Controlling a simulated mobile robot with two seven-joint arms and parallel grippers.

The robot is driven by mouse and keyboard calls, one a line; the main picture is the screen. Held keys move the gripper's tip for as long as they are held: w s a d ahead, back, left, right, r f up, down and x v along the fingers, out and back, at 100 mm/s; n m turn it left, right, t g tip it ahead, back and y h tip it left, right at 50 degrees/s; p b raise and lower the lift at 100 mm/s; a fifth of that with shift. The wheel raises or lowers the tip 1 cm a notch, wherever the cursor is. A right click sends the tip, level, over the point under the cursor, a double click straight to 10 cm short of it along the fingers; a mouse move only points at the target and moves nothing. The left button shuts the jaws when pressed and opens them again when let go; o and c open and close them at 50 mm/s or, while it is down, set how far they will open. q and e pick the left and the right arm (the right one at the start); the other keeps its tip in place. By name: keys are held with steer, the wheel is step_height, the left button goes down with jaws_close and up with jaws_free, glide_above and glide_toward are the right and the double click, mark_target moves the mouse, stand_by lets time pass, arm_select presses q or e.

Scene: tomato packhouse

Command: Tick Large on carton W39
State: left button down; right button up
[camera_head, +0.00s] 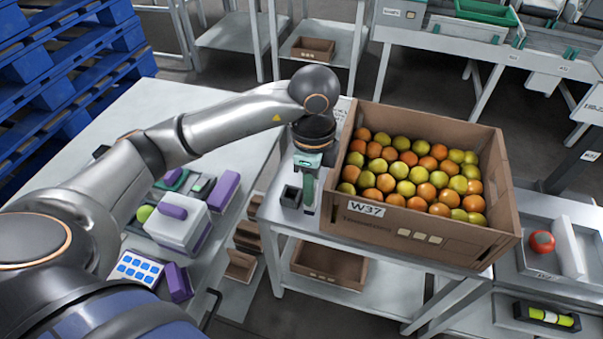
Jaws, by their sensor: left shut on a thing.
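An open brown carton (502,232) full of orange and yellow-green tomatoes stands on a white table. Its front label (365,209) reads W37; I see no carton marked W39. Three pale squares (420,236) sit on its front wall, with no mark that I can make out. My left gripper (309,178) points down just left of the carton, shut on a slim green thing (309,191) that looks like a marker. The jaws and the carton appear apart. A small dark square cup (290,196) stands beside the gripper. My right gripper is not in view.
A white bench (122,116) at left holds a white box with a purple handle (178,222) and purple blocks. A grey tray (528,262) with a red tomato (542,242) is at right. Blue pallets (70,60) stand at the back left.

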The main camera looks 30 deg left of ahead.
arm_select(q)
steer(key=shift+s+d+r, duration=0.2)
steer(key=shift+s+d, duration=0.1)
steer(key=shift+d, duration=0.05)
steer(key=shift+s+d+r+p, duration=0.15)
steer(key=shift+r+p, duration=0.2)
steer(key=shift+r, duration=0.1)
steer(key=shift+r+p, duration=1.85)
steer(key=shift+r, duration=0.3)
